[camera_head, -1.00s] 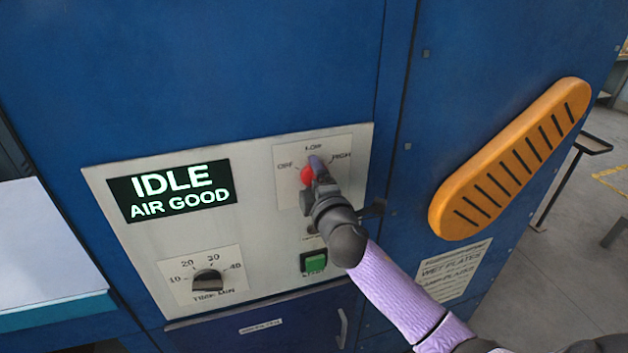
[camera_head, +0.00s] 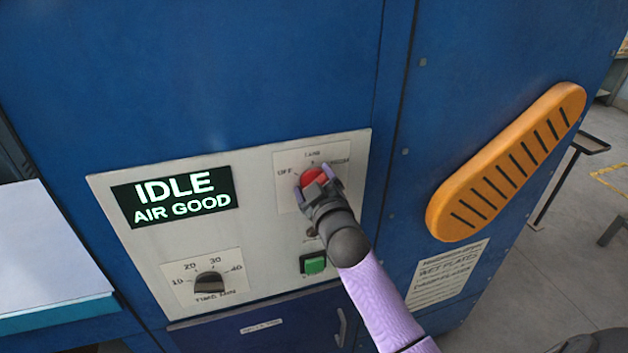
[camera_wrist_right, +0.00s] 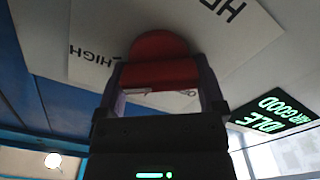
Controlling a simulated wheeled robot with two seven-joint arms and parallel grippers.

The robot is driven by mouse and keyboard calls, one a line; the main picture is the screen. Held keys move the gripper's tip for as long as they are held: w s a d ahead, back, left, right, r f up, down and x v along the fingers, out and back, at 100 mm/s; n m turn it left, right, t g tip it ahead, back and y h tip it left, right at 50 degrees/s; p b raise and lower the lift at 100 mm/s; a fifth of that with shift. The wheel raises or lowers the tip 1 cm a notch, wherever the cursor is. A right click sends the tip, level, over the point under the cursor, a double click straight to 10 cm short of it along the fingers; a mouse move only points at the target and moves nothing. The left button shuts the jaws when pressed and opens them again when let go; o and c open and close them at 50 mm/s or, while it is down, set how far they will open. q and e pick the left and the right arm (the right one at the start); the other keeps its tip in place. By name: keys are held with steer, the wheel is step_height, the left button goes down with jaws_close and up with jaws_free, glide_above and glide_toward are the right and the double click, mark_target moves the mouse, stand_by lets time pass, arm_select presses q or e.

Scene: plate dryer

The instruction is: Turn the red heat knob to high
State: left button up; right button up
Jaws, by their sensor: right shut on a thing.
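The red heat knob (camera_head: 314,176) sits on a white label plate marked OFF, LOW and HIGH on the panel. My right gripper (camera_head: 316,186) is shut on the knob, with one finger on each side of it. In the right wrist view the red knob (camera_wrist_right: 160,62) shows between the two fingers of my right gripper (camera_wrist_right: 160,85), with the word HIGH to its left. The gripper hides part of the knob, and its exact pointer setting is hard to read. My left gripper is not in view.
A display (camera_head: 174,196) reads IDLE, AIR GOOD. A black timer knob (camera_head: 209,282) is at lower left of the panel and a green button (camera_head: 314,264) is below my right gripper. An orange slotted handle (camera_head: 507,163) sticks out at right.

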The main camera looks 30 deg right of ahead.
steer(key=shift+m, duration=0.6)
steer(key=o, duration=1)
steer(key=shift+c, duration=0.2)
steer(key=shift+s, duration=0.1)
steer(key=v, duration=0.9)
steer(key=shift+s, duration=0.4)
